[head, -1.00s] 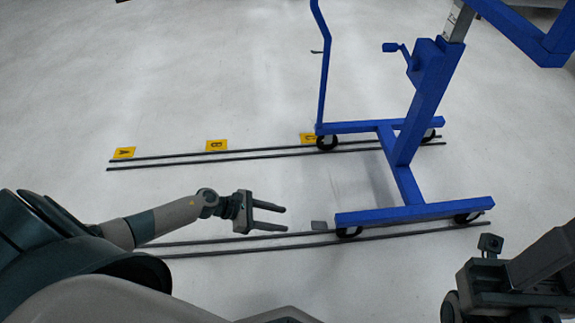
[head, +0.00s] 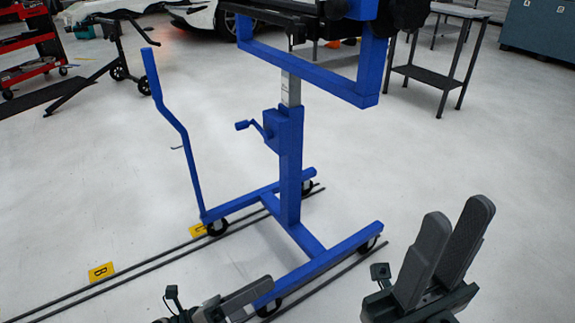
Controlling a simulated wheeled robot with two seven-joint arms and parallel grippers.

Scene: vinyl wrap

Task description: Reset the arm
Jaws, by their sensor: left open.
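My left gripper (head: 252,295) is at the bottom edge, low in front of the blue stand's near wheel; it is open and partly cut off by the frame. My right gripper (head: 455,230) is at the lower right, its two dark fingers pointing up with a narrow gap between them and nothing seen held. The blue wheeled stand (head: 290,170) stands upright in the middle, with a crank on its post and a tall bent handle at left. Its upper part is cut off. Neither arm's full length is in view.
Dark floor rails (head: 140,268) run under the stand's wheels, beside yellow markers B (head: 101,272) and C (head: 198,230). A dark side table (head: 435,75) stands at the back right, a red cart (head: 30,50) at the back left, and part of a car (head: 200,18) behind. Open floor lies between.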

